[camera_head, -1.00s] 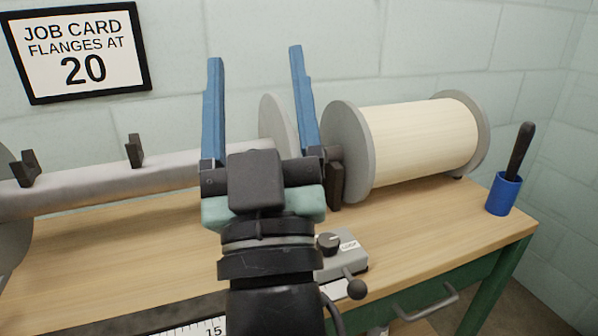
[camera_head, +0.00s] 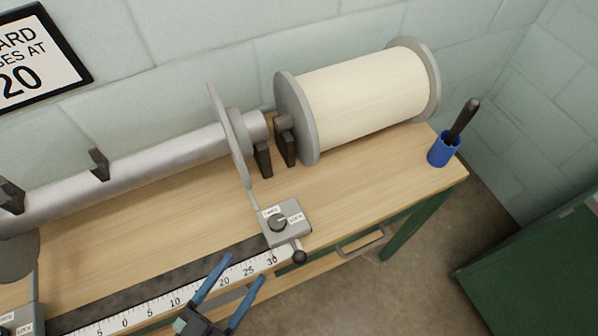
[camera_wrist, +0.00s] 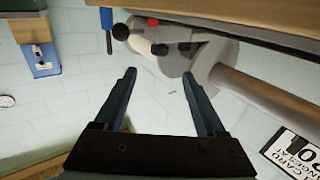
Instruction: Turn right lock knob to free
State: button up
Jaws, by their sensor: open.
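The right lock knob (camera_head: 277,222) is a small dark round knob on a grey lock block (camera_head: 292,211) near the bench's front edge. White labels beside it read FREE on the left and LOCK on the right. Which label its mark faces is too small to tell. A flange disc (camera_head: 228,135) rises behind the block. My gripper (camera_head: 242,272), with two blue fingers, is open and empty, in front of and lower left of the block in the picture. In the wrist view my gripper (camera_wrist: 160,75) shows nothing between its fingers, and I cannot make out the knob.
A black ball handle (camera_head: 299,257) sticks out from the block's front. A ruler (camera_head: 180,298) runs along the front edge. A cream spool (camera_head: 365,98), dark brackets and a blue cup (camera_head: 440,152) stand behind. A second lock block (camera_head: 28,318) is at lower left.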

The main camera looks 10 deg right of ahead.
aim_at(272, 229)
jog(key=p+x, duration=0.1)
jog(key=x, duration=1.1)
jog(key=shift+d+r, duration=0.1)
grip_shut()
